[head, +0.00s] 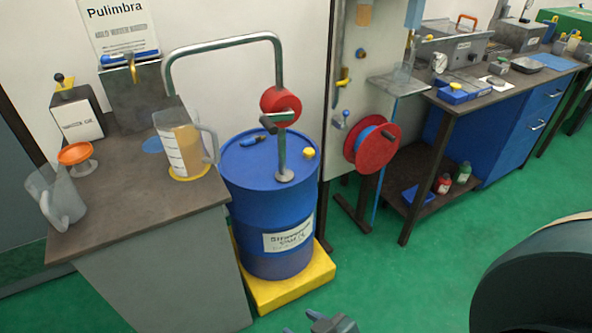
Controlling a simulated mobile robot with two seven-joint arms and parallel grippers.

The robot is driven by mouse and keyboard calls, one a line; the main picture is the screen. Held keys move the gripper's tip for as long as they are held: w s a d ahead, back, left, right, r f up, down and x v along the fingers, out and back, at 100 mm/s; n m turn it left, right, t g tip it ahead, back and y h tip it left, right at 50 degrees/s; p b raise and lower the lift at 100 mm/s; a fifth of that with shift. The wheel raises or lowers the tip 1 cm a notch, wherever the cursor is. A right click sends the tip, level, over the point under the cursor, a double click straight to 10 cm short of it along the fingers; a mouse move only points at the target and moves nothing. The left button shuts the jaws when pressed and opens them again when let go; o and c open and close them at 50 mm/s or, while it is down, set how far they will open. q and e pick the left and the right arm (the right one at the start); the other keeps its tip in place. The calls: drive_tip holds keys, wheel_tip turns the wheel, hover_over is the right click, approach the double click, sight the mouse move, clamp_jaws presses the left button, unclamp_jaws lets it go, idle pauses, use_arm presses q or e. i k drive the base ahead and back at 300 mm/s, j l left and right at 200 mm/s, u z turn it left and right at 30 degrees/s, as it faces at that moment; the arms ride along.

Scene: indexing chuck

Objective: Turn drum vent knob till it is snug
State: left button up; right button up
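A blue drum (237,201) stands upright on a yellow base, with a white label on its front. A small yellow knob (309,153) sits on the right part of the drum's lid; I take it to be the vent knob. How tight it is cannot be seen. A dark grey part, seemingly the tip of my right gripper (325,324), shows at the bottom edge, well below and apart from the drum. It is cut off, so its opening is hidden. My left gripper is not seen.
A pump with a red wheel (280,100) and grey pipe rises from the lid beside the knob. A blue-and-black item (252,140) lies on the lid. A brown-topped bench (130,212) with a jug (180,148) stands left. A red reel (368,153) hangs right. Green floor in front is clear.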

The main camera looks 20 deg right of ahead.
sight(308, 153)
drive_tip(key=l, duration=0.6)
drive_tip(key=i+l+z, duration=0.1)
drive_tip(key=l, duration=1.15)
drive_tip(key=i+l+z, duration=0.1)
drive_tip(key=l, duration=0.5)
drive_tip(key=i+l, duration=0.1)
drive_tip(key=l, duration=0.5)
